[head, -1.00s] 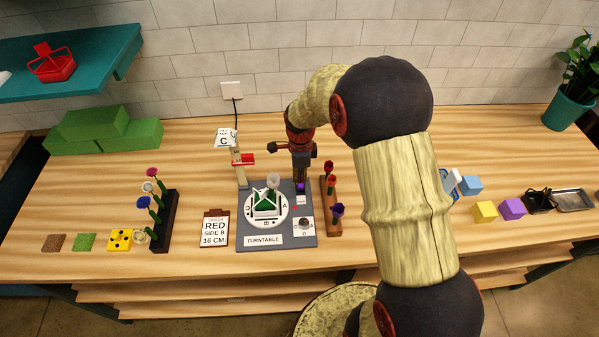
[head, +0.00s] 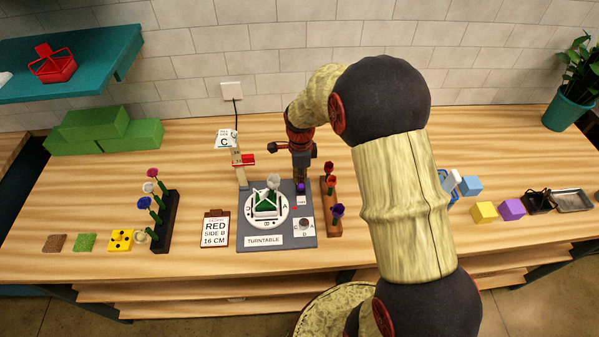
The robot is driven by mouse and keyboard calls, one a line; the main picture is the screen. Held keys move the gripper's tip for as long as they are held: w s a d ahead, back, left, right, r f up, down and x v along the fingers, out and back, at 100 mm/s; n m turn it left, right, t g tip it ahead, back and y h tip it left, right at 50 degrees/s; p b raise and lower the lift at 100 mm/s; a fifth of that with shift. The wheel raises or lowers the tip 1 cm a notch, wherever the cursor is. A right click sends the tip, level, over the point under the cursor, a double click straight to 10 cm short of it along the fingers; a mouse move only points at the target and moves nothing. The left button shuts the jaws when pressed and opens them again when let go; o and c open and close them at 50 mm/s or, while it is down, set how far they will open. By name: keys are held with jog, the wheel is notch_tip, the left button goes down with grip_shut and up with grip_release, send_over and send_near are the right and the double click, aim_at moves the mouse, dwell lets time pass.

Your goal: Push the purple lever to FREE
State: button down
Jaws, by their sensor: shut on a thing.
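The purple lever (head: 300,188) shows as a small purple piece at the back right of the grey turntable base (head: 246,216). My gripper (head: 300,180) points down right over it, fingers at the lever. The fingertips are small and partly hidden, but the jaws look closed on the lever. A small white label (head: 301,201) sits just in front of the lever; its words are too small to read. The white turntable disc (head: 252,217) carries a white and green holder (head: 265,206) with a pale flower (head: 273,181).
A rack of red and purple flowers (head: 332,228) stands close to the right of the base. A dial (head: 304,223) sits at its front right. A post with a red piece (head: 248,160) stands behind left. A card reading RED SIDE B 16 CM (head: 214,230) stands at left.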

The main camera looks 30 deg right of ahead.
jog(key=shift+r+p, duration=0.3)
jog(key=shift+r, duration=0.25)
notch_tip(320, 180, up, 6)
jog(key=p, duration=0.3)
jog(key=shift+w+d+f+p, duration=0.1)
jog(key=shift+w+f+p, duration=0.05)
jog(key=shift+p, duration=0.2)
dwell(0.3)
jog(key=n, duration=0.2)
jog(key=shift+s+n, duration=0.2)
jog(key=shift+n, duration=0.2)
jog(key=s+n, duration=0.2)
jog(key=s+f+n, duration=0.1)
jog(key=shift+a+g, duration=0.35)
jog(key=shift+g, duration=0.05)
jog(key=s+a+r+n+t+b, duration=0.3)
jog(key=s+a+r+n+b, duration=0.1)
jog(key=s+r+n, duration=0.4)
jog(key=s+a+r+n+t+b, duration=0.3)
jog(key=s+a+r+n+b, duration=0.2)
jog(key=s+r+n, duration=0.3)
jog(key=s+r, duration=0.1)
jog(key=s, duration=0.2)
jog(key=shift+s+r+n, duration=0.2)
jog(key=shift+s+n, duration=0.15)
jog(key=shift+n, duration=0.05)
